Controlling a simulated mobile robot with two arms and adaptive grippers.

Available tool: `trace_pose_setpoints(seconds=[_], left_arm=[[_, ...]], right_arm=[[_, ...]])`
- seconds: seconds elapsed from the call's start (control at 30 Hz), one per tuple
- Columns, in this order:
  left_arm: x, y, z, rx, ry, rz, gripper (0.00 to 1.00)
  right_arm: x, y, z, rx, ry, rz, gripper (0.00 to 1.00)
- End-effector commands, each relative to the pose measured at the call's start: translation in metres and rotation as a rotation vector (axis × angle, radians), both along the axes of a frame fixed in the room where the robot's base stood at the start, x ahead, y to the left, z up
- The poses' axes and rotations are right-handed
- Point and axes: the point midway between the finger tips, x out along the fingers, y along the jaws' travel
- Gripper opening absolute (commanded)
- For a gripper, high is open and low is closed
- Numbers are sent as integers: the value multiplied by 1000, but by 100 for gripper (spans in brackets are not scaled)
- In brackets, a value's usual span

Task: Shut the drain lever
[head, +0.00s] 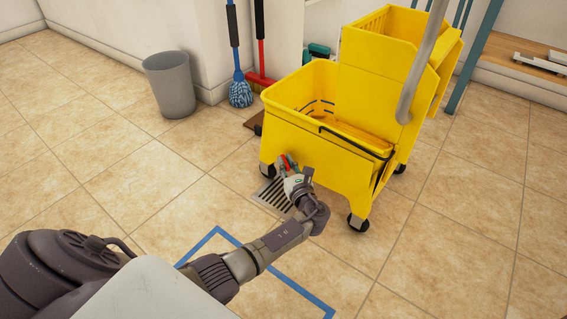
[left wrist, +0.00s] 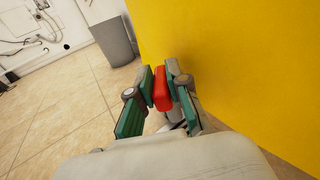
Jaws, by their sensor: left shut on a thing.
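The yellow mop bucket (head: 315,150) stands on casters on the tiled floor. Its yellow side wall fills the right of the left wrist view (left wrist: 235,70). The red drain lever (left wrist: 161,89) is low beside that wall. My left gripper (head: 287,164) is at the bucket's lower front, with its green-padded fingers on both sides of the red lever, shut on it. In the head view the lever is mostly hidden by the gripper. The lever's pivot and the drain opening cannot be made out. My right gripper is in neither view.
A floor drain grate (head: 270,193) lies under my left wrist. Blue tape (head: 300,289) marks the floor in front. The floor at right is clear.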

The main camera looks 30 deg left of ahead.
Motion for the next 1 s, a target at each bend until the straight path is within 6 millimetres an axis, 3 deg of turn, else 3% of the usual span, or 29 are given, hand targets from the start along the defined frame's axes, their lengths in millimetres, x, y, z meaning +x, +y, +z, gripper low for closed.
trace_pose_setpoints(seconds=[0.5,1.0], left_arm=[[11,-5,-3,1,-3,366,0],[12,-4,0,1,-3,452,0]], right_arm=[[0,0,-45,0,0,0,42],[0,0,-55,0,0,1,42]])
